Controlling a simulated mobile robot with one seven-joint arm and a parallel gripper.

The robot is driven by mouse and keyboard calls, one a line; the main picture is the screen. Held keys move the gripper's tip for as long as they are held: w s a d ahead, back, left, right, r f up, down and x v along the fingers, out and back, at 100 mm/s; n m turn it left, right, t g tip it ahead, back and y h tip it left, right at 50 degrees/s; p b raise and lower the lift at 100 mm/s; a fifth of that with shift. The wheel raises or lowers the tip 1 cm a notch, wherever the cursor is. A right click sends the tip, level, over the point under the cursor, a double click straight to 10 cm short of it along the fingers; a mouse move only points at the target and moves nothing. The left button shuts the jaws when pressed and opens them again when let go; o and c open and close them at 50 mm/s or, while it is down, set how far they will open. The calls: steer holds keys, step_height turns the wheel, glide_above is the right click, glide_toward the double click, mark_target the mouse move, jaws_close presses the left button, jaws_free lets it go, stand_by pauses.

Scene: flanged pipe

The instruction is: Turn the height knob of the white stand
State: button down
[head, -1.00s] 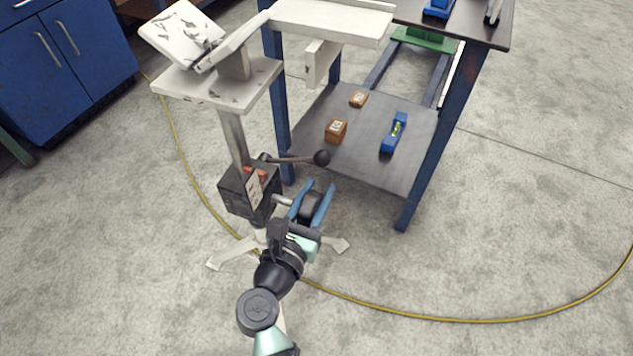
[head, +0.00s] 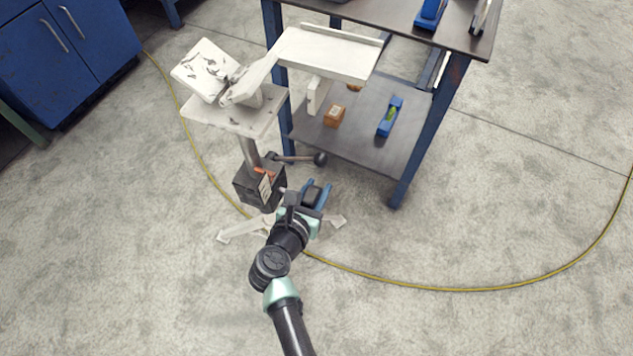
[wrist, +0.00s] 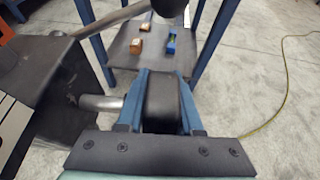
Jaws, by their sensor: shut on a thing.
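The white stand (head: 232,112) stands left of centre in the head view, with a tilted white head piece on top and a grey post below. Its black block (head: 253,187) sits on the post. A lever with a black ball end (head: 320,159) reaches right from the block. The black height knob (wrist: 163,104), on a grey shaft from the block, is between the blue fingers in the wrist view. My gripper (head: 315,192) is shut on this knob from the side. The knob's far face is partly hidden.
A blue-legged table with a dark lower shelf (head: 360,150) stands just behind, holding a wooden block (head: 334,117) and a blue level (head: 390,116). The stand's white foot (head: 240,231) and a yellow cable (head: 440,288) lie on the floor.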

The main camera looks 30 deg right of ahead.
steer(key=c, duration=0.6)
jaws_free()
steer(key=shift+o, duration=0.2)
steer(key=p+v, duration=0.3)
steer(key=v, duration=1)
